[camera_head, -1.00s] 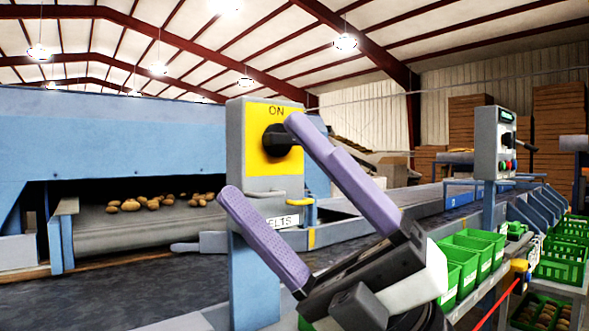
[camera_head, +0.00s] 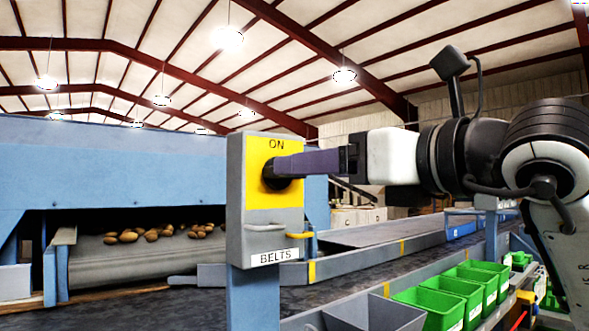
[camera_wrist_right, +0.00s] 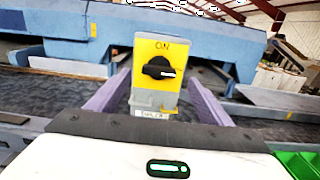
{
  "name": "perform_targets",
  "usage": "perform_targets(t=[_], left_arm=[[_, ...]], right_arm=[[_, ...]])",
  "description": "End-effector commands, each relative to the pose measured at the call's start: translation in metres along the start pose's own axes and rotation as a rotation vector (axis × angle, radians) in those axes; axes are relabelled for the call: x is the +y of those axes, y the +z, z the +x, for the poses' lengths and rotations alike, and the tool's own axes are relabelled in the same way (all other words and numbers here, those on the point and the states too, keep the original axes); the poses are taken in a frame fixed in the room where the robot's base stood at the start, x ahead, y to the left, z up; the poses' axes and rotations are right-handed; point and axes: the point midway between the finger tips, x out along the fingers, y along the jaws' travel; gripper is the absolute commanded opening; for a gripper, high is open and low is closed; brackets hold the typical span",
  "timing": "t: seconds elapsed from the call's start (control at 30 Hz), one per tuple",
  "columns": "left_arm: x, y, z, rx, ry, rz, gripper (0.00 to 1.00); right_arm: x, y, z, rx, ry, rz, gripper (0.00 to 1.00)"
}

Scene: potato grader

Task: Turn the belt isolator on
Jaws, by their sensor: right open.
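The belt isolator is a grey box (camera_head: 238,190) with a yellow plate, an "ON" mark at its top and a "BELTS" label below. Its black knob (camera_head: 272,176) is partly covered by my right gripper (camera_head: 285,168), which comes in level from the right. In the right wrist view the knob (camera_wrist_right: 159,68) lies roughly crosswise, its pale-marked end pointing right. The purple fingers of the right gripper (camera_wrist_right: 158,84) are spread wide, one on each side of the box as seen there, with the knob between them. I cannot tell whether they touch anything. My left gripper is out of view.
A yellow hasp (camera_head: 302,235) sticks out below the plate. Green crates (camera_head: 455,297) and a grey bin (camera_head: 372,313) stand at lower right. A conveyor with potatoes (camera_head: 150,235) lies behind at left.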

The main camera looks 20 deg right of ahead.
Motion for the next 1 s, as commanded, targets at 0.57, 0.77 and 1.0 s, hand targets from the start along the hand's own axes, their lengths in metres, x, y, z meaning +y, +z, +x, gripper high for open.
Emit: perform_targets(t=[0.57,0.77,1.0], left_arm=[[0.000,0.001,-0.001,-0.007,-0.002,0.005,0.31],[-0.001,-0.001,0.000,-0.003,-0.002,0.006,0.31],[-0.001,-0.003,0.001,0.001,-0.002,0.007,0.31]], right_arm=[[0.001,-0.001,0.063,0.001,0.004,-0.002,0.73],[0.001,-0.001,0.063,0.001,0.004,-0.002,0.68],[0.001,-0.001,0.063,0.001,0.004,-0.002,0.32]])
